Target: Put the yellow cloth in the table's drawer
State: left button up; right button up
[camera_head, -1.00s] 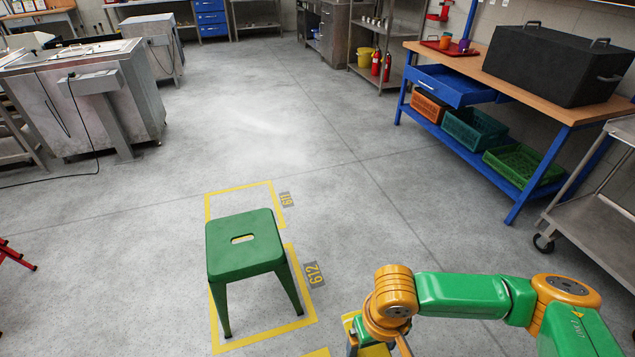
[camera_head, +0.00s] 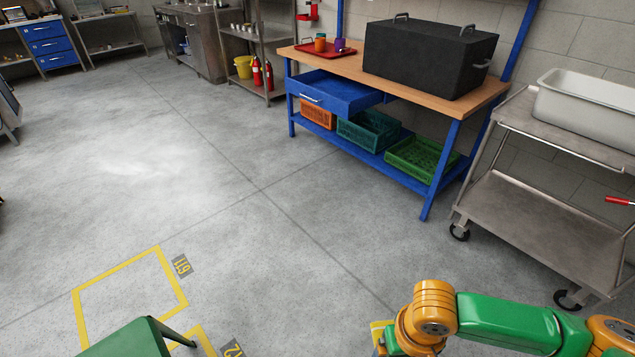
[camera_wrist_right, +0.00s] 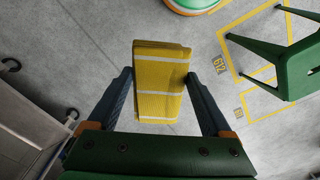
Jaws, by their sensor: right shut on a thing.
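The yellow cloth (camera_wrist_right: 160,85), folded with pale stripes, is between the fingers of my right gripper (camera_wrist_right: 160,92) in the right wrist view. My right gripper is shut on it and holds it above the floor. In the head view, a yellow edge of the cloth (camera_head: 377,330) shows beside my right arm at the bottom. The table (camera_head: 420,80) has a wooden top and blue frame and stands at the upper right. Its blue drawer (camera_head: 335,94) is pulled open at the table's left end; its inside is only partly visible. My left gripper is out of view.
A black box (camera_head: 425,60) and a red tray (camera_head: 318,50) with cups stand on the tabletop. Crates sit on the lower shelf. A steel trolley (camera_head: 545,215) stands right of the table. A green stool (camera_head: 130,340) is at bottom left. The floor before the table is clear.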

aim_at(332, 90)
jog(key=i, duration=2.35)
jog(key=i+j, duration=0.15)
jog(key=i, duration=2.25)
jog(key=l+z, duration=0.05)
jog(key=l, duration=0.1)
